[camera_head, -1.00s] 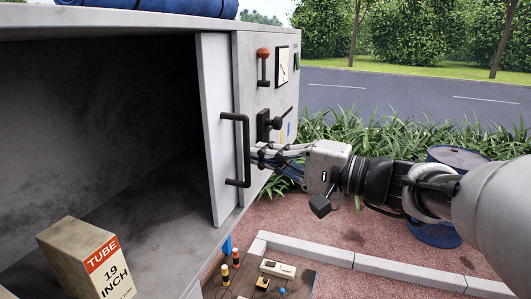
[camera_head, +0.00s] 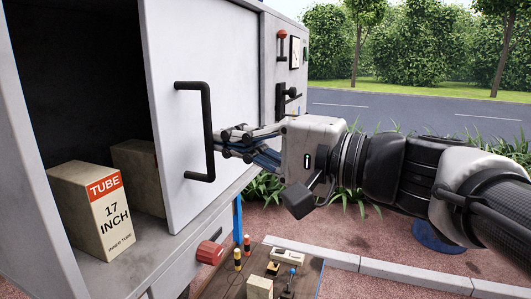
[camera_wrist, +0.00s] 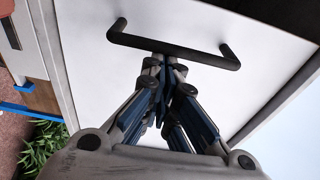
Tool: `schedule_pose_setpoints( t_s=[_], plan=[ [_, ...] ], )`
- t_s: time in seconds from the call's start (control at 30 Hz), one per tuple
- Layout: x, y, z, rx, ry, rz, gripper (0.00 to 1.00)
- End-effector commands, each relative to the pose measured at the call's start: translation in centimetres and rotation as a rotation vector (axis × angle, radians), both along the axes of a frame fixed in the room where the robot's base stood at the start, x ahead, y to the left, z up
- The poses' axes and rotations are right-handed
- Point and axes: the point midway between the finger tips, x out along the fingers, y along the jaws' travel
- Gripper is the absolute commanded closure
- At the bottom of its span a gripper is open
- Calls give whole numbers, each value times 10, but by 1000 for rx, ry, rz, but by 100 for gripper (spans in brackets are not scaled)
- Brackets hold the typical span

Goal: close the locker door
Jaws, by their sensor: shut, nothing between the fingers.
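The locker door (camera_head: 188,60) is a pale grey panel that covers the right part of the dark locker opening (camera_head: 80,90); the left part is open. A black bar handle (camera_head: 208,130) is on the door. My gripper (camera_head: 220,142) is shut and empty, with its fingertips at the right side of the handle bar. In the wrist view, the fingertips (camera_wrist: 165,62) meet the middle of the handle (camera_wrist: 175,48), with the door (camera_wrist: 85,50) behind. I cannot tell whether they press on the bar.
Inside the opening, a box marked TUBE 17 INCH (camera_head: 92,210) stands near the front, with another box (camera_head: 138,170) behind it, partly hidden by the door. Below right, a wooden board (camera_head: 295,270) holds small items. A red knob (camera_head: 282,34) and a gauge are on the right panel.

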Motion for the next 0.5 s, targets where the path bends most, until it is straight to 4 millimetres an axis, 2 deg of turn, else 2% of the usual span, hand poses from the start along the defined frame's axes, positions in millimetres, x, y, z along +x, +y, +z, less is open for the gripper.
schedule_pose_setpoints(
  t_s=[0.03,0.2,0.4,0.5],
  plan=[
    [-19,7,-5,-2,-8,7,100],
    [-67,25,-3,-1,-8,8,100],
    [-109,40,-1,0,-4,8,100],
    [-123,45,-1,0,-4,7,100]
  ],
)
